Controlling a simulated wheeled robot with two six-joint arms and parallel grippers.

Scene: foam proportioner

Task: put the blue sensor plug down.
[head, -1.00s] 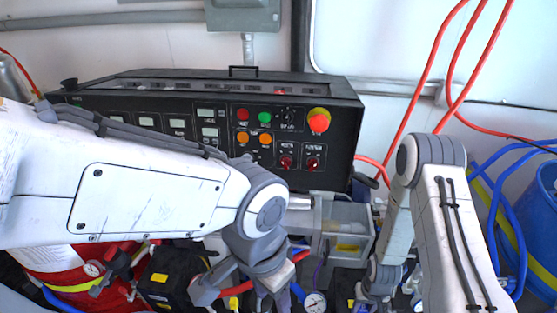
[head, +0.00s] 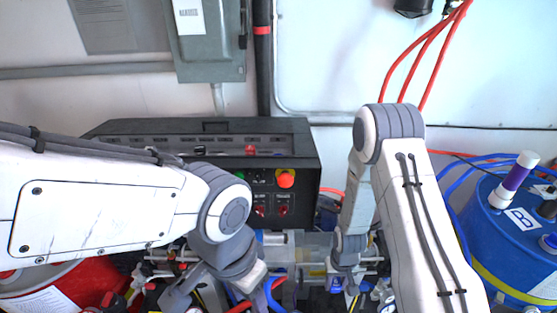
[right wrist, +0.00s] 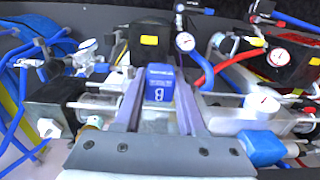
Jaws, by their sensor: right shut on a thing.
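In the head view my right gripper (head: 346,278) points down in front of the black control panel, over the cluttered pipework. Whether the plug touches anything beneath it cannot be told. My left gripper (head: 222,290) hangs low at the left of the pipework in the head view. Its fingertips are cut off or lost in the clutter, so its opening is unclear.
The black control panel (head: 307,160) stands behind the pipework against the white wall. A blue drum (head: 500,235) labelled B is at the right, and a red container (head: 75,290) at the lower left. Gauges (right wrist: 263,102), valves and red and blue hoses crowd round my right gripper.

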